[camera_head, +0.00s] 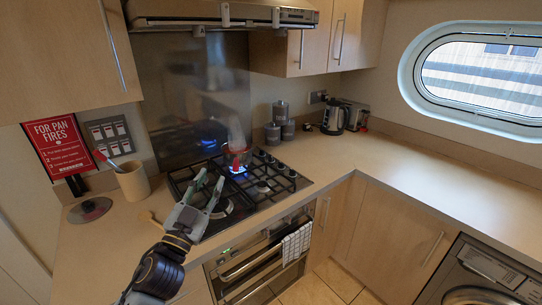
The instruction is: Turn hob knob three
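The black gas hob (240,203) is set into the worktop. My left gripper (210,180) is over the left front part of the hob, fingers apart and empty, pointing toward the back. It is well to the left of the knobs, with the lit burner between them. My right gripper is out of view.
A beige utensil pot (133,181) and a round lid (90,210) stand left of the hob. Grey canisters (280,120) and a kettle (333,117) stand at the back. The extractor hood (222,14) hangs above. The right worktop (400,165) is clear.

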